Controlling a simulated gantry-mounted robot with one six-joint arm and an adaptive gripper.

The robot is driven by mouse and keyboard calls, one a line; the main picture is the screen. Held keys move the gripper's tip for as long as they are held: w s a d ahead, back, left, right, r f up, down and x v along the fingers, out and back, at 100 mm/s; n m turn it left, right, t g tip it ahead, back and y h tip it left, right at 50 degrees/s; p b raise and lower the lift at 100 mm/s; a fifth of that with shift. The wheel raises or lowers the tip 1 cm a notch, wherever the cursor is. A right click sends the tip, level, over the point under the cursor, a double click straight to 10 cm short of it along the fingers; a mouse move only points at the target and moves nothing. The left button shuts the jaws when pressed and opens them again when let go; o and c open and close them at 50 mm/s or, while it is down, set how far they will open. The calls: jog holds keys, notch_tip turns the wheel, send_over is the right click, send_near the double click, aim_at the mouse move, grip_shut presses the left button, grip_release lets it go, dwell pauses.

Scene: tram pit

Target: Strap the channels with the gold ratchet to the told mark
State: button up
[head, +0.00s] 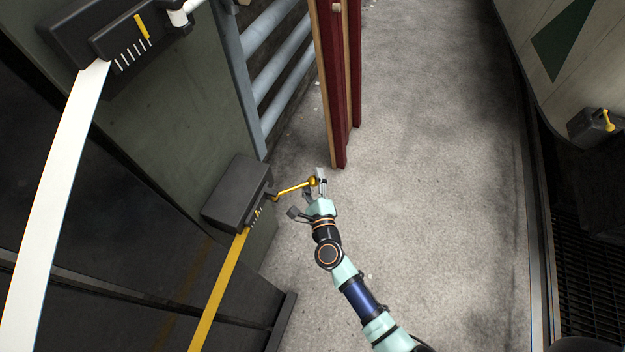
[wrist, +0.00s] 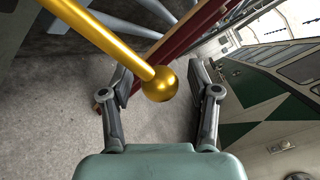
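The gold ratchet (head: 238,192) is a dark box left of centre in the head view, with a gold strap (head: 222,285) running down from it. Small marks and a gold pointer show at its lower edge; the exact reading is too small to tell. Its gold handle (head: 292,188) sticks out to the right and ends in a ball knob (wrist: 160,85). My gripper (head: 308,193) is open at that knob. In the wrist view the knob appears between the two spread fingers, with a gap on each side. Blue-grey channels (head: 275,65) lie behind, above the ratchet.
A second ratchet (head: 125,40) with a white strap (head: 58,190) is at upper left. Dark red posts (head: 338,80) stand just beyond my gripper. Another dark box with a yellow lever (head: 607,120) is at far right. Grey floor (head: 440,170) is clear in the middle.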

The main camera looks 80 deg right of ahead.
jog(key=shift+a, duration=0.1)
jog(key=v, duration=1.2)
